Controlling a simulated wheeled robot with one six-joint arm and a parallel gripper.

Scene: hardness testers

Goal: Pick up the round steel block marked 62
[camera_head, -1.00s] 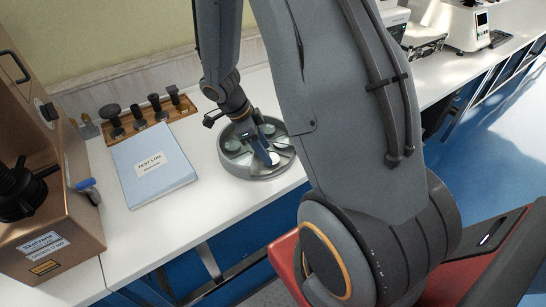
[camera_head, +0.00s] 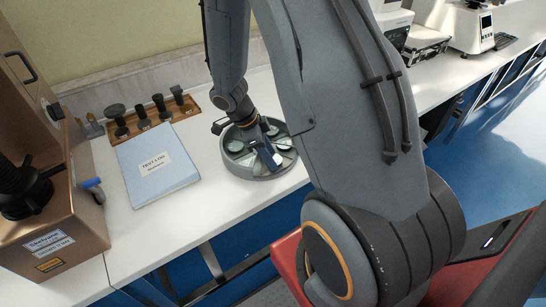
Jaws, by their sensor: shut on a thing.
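A round grey tray (camera_head: 259,174) with compartments stands on the white bench and holds several round steel blocks (camera_head: 283,143). My gripper (camera_head: 271,160) is over the right front part of the tray, pointing down. It is shut on a round steel block (camera_head: 275,160), of which only a small light edge shows by the fingers. The marks on the blocks are too small to read. My gripper and arm hide part of the tray. I cannot tell whether the held block is clear of the tray floor.
A blue test log (camera_head: 157,165) lies left of the tray. A wooden rack (camera_head: 150,119) with several dark tools stands behind it. A brown hardness tester (camera_head: 62,205) fills the far left. White bench is bare around the tray's front left.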

